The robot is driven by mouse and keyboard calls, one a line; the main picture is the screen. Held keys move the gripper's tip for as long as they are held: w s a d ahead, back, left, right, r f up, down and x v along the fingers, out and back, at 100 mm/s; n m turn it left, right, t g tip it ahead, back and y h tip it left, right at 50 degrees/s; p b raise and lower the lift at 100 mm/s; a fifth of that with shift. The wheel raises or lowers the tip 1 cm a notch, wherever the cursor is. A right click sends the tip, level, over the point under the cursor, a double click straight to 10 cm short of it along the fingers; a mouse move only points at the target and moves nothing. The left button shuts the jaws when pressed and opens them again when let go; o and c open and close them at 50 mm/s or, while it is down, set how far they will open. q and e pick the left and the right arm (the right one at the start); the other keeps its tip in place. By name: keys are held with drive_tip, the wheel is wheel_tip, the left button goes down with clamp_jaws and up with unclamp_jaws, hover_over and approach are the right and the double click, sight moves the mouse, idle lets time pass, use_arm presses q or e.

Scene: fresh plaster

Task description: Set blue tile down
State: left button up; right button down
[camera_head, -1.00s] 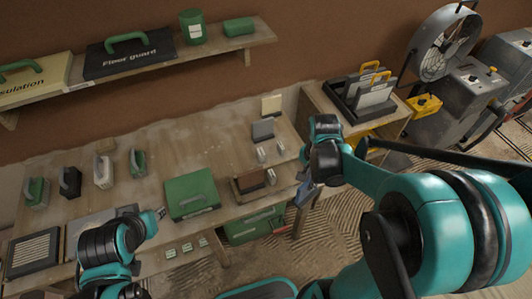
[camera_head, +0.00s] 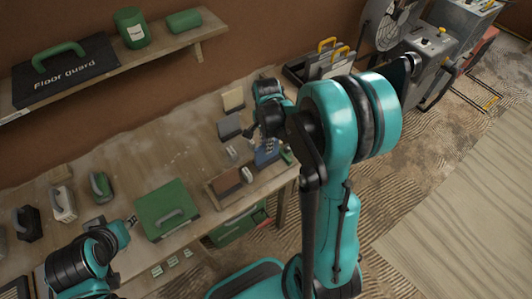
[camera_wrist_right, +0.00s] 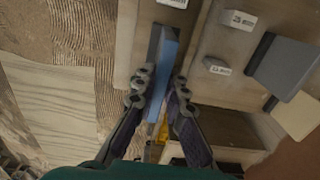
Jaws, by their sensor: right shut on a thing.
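The blue tile (camera_head: 266,154) is held on edge by my right gripper (camera_head: 268,138) at the right end of the workbench (camera_head: 140,130). In the right wrist view the blue tile (camera_wrist_right: 166,72) stands as a narrow blue slab between the fingers of the right gripper (camera_wrist_right: 160,95), which are shut on it. I cannot tell whether its lower edge touches the bench. Part of it is hidden by the gripper in the head view. My left gripper (camera_head: 128,222) is low over the bench front, left of a green case; its finger opening is unclear.
Near the blue tile are a grey tile (camera_head: 229,127), a beige tile (camera_head: 233,98), a brown block (camera_head: 227,181) and small white labels (camera_wrist_right: 217,66). The green case (camera_head: 166,208) lies left. A rack with yellow-handled trowels (camera_head: 330,62) stands beyond the right end.

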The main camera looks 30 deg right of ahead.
sight(262, 161)
drive_tip(key=shift+f+b, duration=0.65)
drive_tip(key=shift+f, duration=1.35)
drive_tip(key=shift+f, duration=0.1)
drive_tip(key=c, duration=1.6)
unclamp_jaws()
